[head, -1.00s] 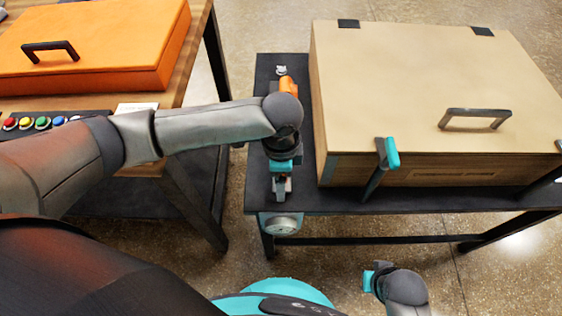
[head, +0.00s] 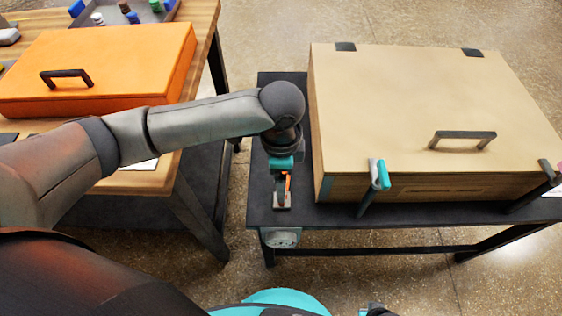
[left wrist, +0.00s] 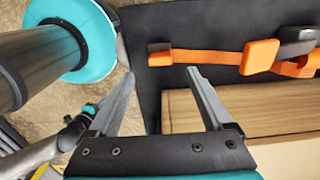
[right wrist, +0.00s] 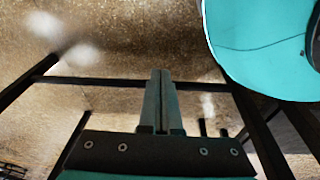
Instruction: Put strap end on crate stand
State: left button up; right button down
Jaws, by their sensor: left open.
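The orange strap (left wrist: 205,57) lies on the dark crate stand (left wrist: 230,20), with an orange block and a dark buckle along it. Its dark-tipped strap end (left wrist: 159,52) is at the left in the left wrist view. My left gripper (left wrist: 160,72) is open and empty, its fingertips just short of the strap end. In the head view my left gripper (head: 283,198) points down over the left front of the crate stand (head: 340,215); a bit of orange shows beside its fingers. My right gripper (right wrist: 160,75) is shut, with nothing seen between its fingers.
A wooden table (head: 200,50) with an orange case (head: 110,65) stands at left.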

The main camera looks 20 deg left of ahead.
pick_arm(q)
jog(key=shift+r+p, duration=0.7)
jog(key=shift+r, duration=1.05)
pick_arm(e)
jog(key=shift+s+d+f, duration=0.45)
jog(key=shift+s+d, duration=0.1)
jog(key=shift+s, duration=0.15)
jog(key=shift+s+d+f, duration=0.4)
jog(key=shift+s+d, duration=0.1)
jog(key=shift+s, duration=0.2)
